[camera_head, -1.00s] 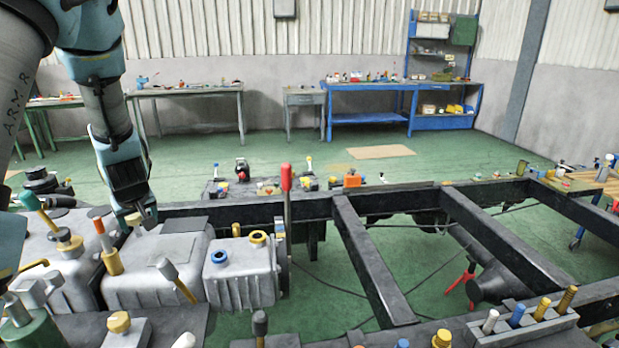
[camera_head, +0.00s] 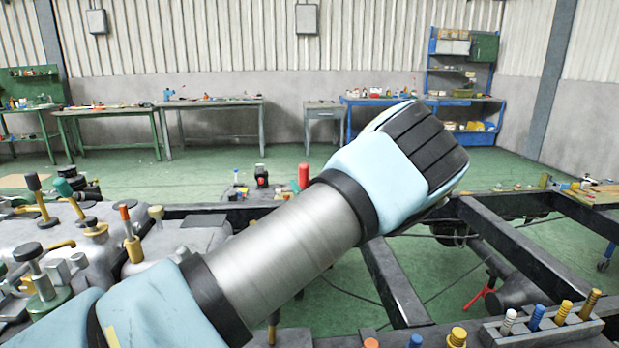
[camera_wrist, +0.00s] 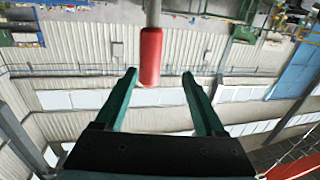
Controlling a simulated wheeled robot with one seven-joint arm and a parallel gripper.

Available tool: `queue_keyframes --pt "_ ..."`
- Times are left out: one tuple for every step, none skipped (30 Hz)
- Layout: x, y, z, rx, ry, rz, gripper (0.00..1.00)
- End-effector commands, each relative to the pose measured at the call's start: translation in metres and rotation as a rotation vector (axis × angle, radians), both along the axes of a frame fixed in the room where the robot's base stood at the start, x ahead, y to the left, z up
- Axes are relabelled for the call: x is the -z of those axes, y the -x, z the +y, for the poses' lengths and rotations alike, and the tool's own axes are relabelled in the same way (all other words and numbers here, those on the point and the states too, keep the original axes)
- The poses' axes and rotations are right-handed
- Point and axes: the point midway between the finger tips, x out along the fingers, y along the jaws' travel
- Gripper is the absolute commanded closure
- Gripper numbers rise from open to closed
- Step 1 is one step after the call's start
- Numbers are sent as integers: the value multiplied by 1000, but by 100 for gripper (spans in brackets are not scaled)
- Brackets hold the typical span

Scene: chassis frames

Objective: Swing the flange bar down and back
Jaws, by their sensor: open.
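A bar with a red grip, seemingly the flange bar, stands upright behind my forearm in the head view; only its red top (camera_head: 304,177) shows above the arm. The wrist view is upside down and shows the red grip (camera_wrist: 150,57) and part of a grey shaft running to the top edge. My gripper (camera_wrist: 159,73) is open. The end of the grip appears between its fingertips, nearer the left finger, and does not visibly touch either. In the head view my arm crosses the middle and hides the fingers and the bar's lower part.
The dark chassis frame (camera_head: 391,279) spans the right side. Grey tanks with several capped posts, one orange-topped (camera_head: 124,213), crowd the left. A block with several coloured pegs (camera_head: 546,330) sits at the lower right. Benches stand far back by the wall.

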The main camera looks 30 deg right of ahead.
Motion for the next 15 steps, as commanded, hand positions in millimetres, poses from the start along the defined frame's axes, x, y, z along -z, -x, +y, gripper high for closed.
queue_keyframes --pt "-1 4 -6 9 2 -18 28" --pt "-2 5 -9 12 5 -26 28" --pt "-4 4 -11 14 7 -30 28" --pt "-4 3 -11 14 9 -32 28" --pt "-5 0 -12 13 9 -32 28" --pt "-5 -5 -12 12 9 -31 28" --pt "-5 -9 -13 12 8 -30 28" --pt "-5 -13 -14 12 7 -30 28" --pt "-6 -20 -16 12 7 -30 28" --pt "-6 -26 -17 12 7 -29 28" --pt "-6 -32 -18 12 7 -29 28" --pt "-6 -39 -20 13 7 -30 28" --pt "-6 -45 -21 12 6 -30 28" --pt "-6 -51 -23 13 6 -29 28" --pt "-6 -58 -25 12 8 -29 28"
